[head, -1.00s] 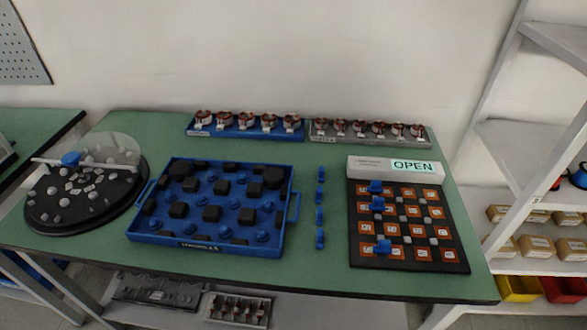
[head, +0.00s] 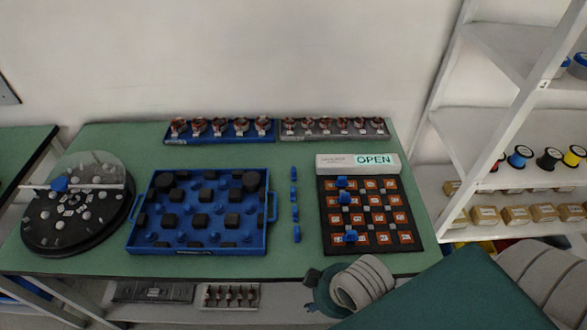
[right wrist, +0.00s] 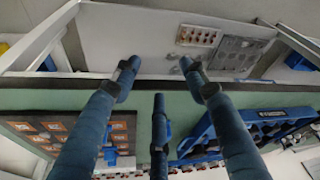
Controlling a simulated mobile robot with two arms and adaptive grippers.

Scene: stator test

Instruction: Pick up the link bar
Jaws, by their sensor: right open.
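Several small blue pieces (head: 295,205) stand in a column on the green table, between the blue tray and the orange-and-black board (head: 327,215). Three similar blue pieces (head: 345,198) sit on the board's left side. I cannot tell for sure which of these is the link bar. My right gripper (head: 314,280) is at the table's front edge, below the column and partly hidden by its own wrist. In the right wrist view my right gripper (right wrist: 160,78) has its fingers spread and empty. A blue piece (right wrist: 167,128) shows partly behind the middle finger. My left gripper is out of view.
The blue tray (head: 132,240) with black blocks lies left of the column. A round black turntable (head: 80,245) is farther left. Racks of copper parts (head: 218,138) line the back. A white shelf (head: 460,100) is at right.

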